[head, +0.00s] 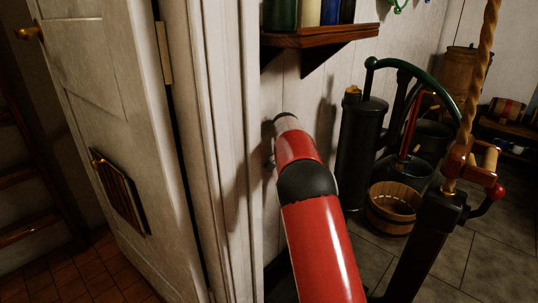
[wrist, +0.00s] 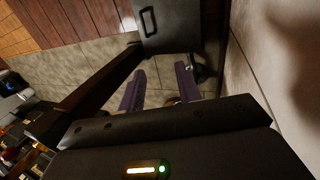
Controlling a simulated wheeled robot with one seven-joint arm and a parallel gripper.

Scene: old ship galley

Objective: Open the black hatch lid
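In the wrist view, a dark grey-black panel with a black bar handle (wrist: 149,21) shows at the top; it looks like the black hatch lid (wrist: 180,28). I cannot tell from this angle whether it is fully closed. My gripper (wrist: 160,88) has two purple fingers spread apart, with nothing held between them. The fingers point toward the panel, and a gap separates their tips from the handle. In the head view my red arm reaches away beside the white wall, and neither my gripper nor that panel can be made out.
A white door (head: 95,110) with a small slatted panel (head: 120,195) stands at the left. A wooden shelf (head: 320,36) juts from the wall above my arm. A black pump cylinder (head: 362,150), a wooden tub (head: 392,207) and a dark post (head: 425,240) crowd the right.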

